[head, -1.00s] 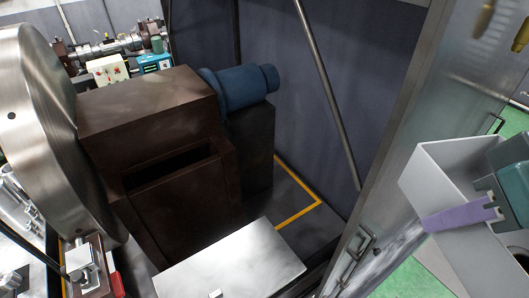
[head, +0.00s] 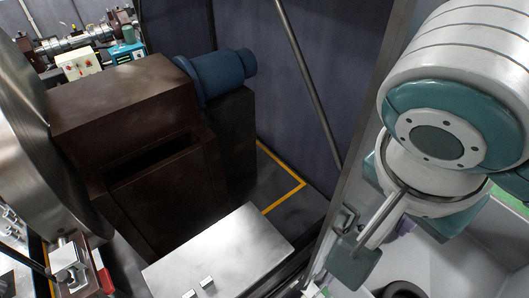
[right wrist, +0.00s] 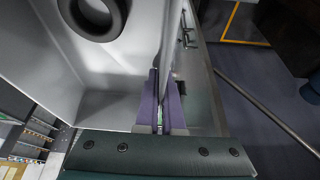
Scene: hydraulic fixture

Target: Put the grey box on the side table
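The grey box (head: 475,262) is a pale, open-topped box at the lower right of the head view, partly cut off and partly covered by my right arm. A dark ring (head: 402,290) lies inside it. My right gripper (right wrist: 162,105) has purple fingers on either side of one box wall (right wrist: 135,45) in the right wrist view, and it looks shut on that wall. In the head view its fingers are mostly hidden behind the wrist. My left gripper is out of view. A pale metal top (head: 225,255) lies at bottom centre; I cannot tell whether it is the side table.
A brown machine (head: 140,150) with a blue motor (head: 215,75) stands left of centre, beside a large steel disc (head: 35,150). A slanted bar (head: 305,80) stands before the dark wall. Dark floor with a yellow line (head: 285,198) shows clear.

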